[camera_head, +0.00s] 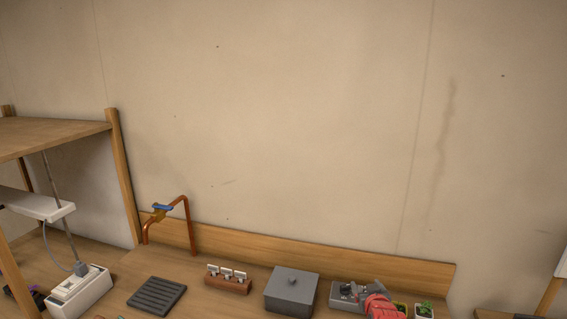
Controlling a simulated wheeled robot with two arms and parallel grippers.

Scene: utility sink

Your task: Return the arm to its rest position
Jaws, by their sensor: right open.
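My right gripper (368,290), grey with a red part behind it, shows at the bottom edge right of centre. It is over the counter, in front of a grey box with knobs (345,291), and covers part of that box. It is open, and I see nothing held in it. Whether it touches the box I cannot tell. The rest of the right arm is cut off by the frame's lower edge. My left gripper is not in view.
A grey lidded box (291,292), a wooden block with white switches (228,281), a dark ribbed mat (157,295) and a copper tap (186,222) stand left of the gripper. A small potted plant (424,309) stands at its right. A wooden shelf (55,135) rises at left.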

